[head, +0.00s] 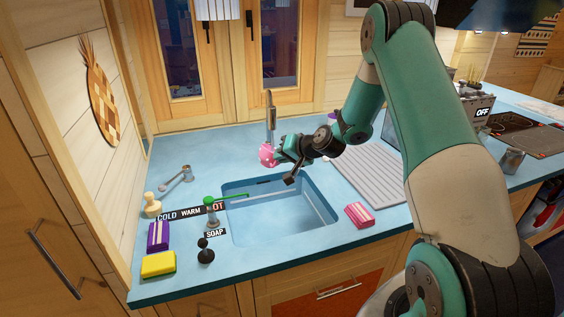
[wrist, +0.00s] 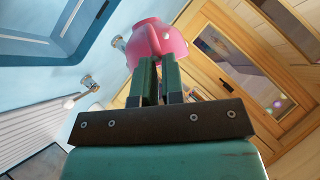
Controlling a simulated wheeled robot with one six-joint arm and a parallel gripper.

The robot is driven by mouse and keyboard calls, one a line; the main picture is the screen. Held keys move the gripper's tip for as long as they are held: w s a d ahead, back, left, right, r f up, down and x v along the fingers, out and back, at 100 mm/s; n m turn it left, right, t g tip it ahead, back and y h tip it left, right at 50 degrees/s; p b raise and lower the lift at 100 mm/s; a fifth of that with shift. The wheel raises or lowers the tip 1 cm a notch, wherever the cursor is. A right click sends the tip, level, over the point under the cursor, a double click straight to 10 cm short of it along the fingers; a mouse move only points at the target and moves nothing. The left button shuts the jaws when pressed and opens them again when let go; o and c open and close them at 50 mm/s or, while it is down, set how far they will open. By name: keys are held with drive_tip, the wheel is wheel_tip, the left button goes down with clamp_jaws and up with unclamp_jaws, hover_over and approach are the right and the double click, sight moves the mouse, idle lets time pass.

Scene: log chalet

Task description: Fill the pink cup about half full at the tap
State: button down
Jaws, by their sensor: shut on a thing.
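The pink cup (head: 267,155) is in my gripper (head: 280,152), above the back of the sink. My gripper is shut on it. In the wrist view the pink cup (wrist: 152,42) sits at the ends of the two green fingers (wrist: 158,78). The inside of the cup and any water in it are hidden. The tap (head: 270,108) stands upright behind the sink, just above the cup in the head view; I cannot tell whether the cup is under its outlet. No stream of water shows. The blue sink (head: 325,222) looks empty. A strip labelled COLD, WARM, HOT (head: 190,213) lies at its left.
Left of the sink are a metal lever-like fitting (head: 178,178), a wooden-topped brush (head: 152,204), a purple box (head: 158,236), a yellow sponge (head: 158,265) and a SOAP label (head: 215,233). A pink striped block (head: 359,215) and a ribbed drainboard (head: 372,176) are at the right.

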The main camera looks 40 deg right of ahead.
drive_tip(key=shift+w+d, duration=0.45)
drive_tip(key=shift+w, duration=0.15)
drive_tip(key=shift+w+d, duration=0.4)
drive_tip(key=shift+w, duration=0.2)
idle(6.8)
